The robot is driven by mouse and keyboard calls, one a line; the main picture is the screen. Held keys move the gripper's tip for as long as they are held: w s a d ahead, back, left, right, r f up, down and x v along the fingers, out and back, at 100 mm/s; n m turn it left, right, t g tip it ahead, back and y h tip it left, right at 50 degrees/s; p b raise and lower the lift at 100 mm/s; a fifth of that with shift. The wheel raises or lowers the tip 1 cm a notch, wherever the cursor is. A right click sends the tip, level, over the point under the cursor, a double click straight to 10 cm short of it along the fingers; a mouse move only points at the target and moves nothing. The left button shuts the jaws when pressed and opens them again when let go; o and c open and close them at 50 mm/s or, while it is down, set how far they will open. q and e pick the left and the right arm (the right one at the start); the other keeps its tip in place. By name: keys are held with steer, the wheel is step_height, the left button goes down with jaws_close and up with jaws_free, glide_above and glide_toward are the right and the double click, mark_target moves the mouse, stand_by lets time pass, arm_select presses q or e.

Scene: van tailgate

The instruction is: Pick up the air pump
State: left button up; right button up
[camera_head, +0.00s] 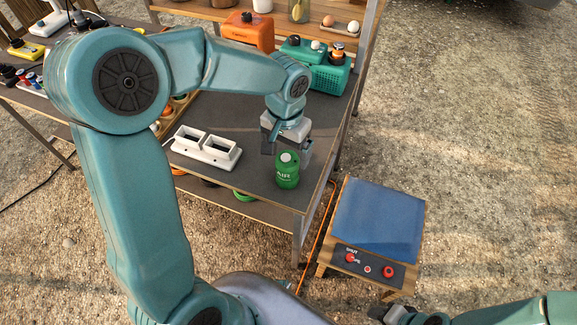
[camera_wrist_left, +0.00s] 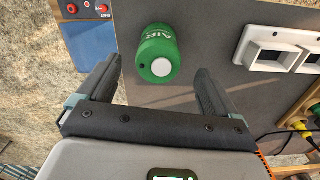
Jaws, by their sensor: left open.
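The air pump (camera_head: 287,172) is a small green cylinder marked AIR with a pale round top, standing on the dark table near its front right edge. It also shows in the left wrist view (camera_wrist_left: 157,54), just beyond the jaws and roughly in line with the gap. My left gripper (camera_head: 287,150) is open and empty, pointing down just above and behind the pump. In the left wrist view its two fingers (camera_wrist_left: 158,85) are wide apart and I see no contact with the pump. My right gripper (camera_head: 390,313) shows only partly at the bottom edge.
A white holder with two square openings (camera_head: 206,147) lies left of the pump. Orange (camera_head: 248,32) and teal (camera_head: 328,72) boxes stand behind. A low blue-topped stand (camera_head: 378,215) with red buttons is right of the table. An orange cable (camera_head: 318,240) runs down beside the table.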

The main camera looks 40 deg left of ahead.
mark_target(288, 166)
arm_select(q)
steer(key=shift+s+d+f, duration=0.1)
steer(key=shift+s+f, duration=0.05)
steer(key=shift+f, duration=0.8)
steer(key=f, duration=0.5)
steer(key=shift+w+f, duration=0.25)
steer(key=shift+w, duration=0.05)
steer(key=c, duration=1.3)
